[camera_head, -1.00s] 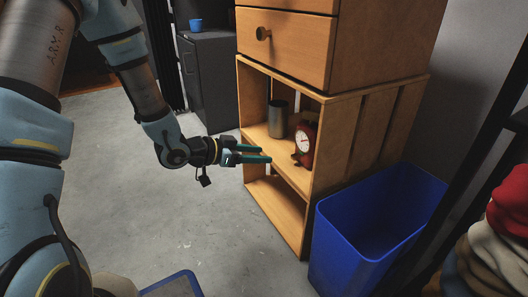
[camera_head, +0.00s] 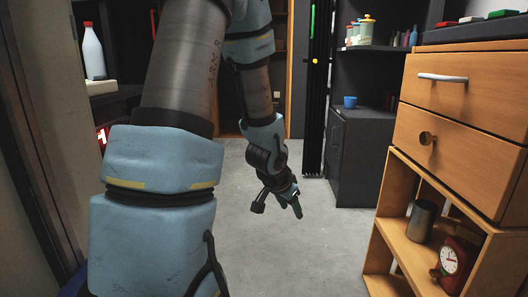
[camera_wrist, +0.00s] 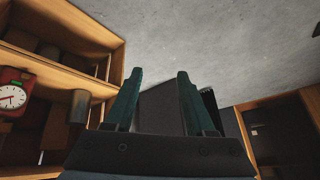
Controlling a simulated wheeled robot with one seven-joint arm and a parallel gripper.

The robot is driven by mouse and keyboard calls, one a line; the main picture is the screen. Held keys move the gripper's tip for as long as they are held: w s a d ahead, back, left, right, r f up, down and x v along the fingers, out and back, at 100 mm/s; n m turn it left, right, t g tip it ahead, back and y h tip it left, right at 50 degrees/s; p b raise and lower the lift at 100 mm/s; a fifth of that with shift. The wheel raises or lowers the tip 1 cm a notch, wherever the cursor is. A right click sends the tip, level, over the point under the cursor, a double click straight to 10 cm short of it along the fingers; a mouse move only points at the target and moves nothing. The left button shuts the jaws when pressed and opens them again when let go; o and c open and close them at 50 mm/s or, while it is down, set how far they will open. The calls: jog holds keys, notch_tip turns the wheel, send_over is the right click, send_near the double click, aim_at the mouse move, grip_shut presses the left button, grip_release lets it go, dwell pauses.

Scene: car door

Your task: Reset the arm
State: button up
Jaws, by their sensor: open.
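My gripper (camera_head: 292,206) hangs at the end of my arm over the open floor, left of the wooden shelf unit (camera_head: 385,232) and apart from it. In the wrist view my gripper (camera_wrist: 158,92) shows two teal fingers standing apart with nothing between them. The red clock (camera_head: 450,262) and the grey metal cup (camera_head: 421,221) stand on the shelf of the wooden unit. They also show at the left of the wrist view, the clock (camera_wrist: 14,97) beside the cup (camera_wrist: 79,107).
A dark grey cabinet (camera_head: 362,160) with a blue cup (camera_head: 350,102) on it stands at the back. Drawers (camera_head: 465,92) sit above the shelf at the right. Dark shelving with a white bottle (camera_head: 93,52) is at the left. The grey floor (camera_head: 320,240) around my gripper is clear.

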jog(key=s+a+r+n+g+y+p, duration=0.4)
jog(key=s+a+r+n, duration=0.4)
jog(key=s+a+r, duration=0.45)
notch_tip(320, 180, up, 35)
jog(key=w+a+p, duration=0.1)
jog(key=p, duration=3.6)
jog(key=shift+w+a+h, duration=0.15)
jog(key=shift+a+h, duration=0.2)
jog(key=shift+h, duration=0.05)
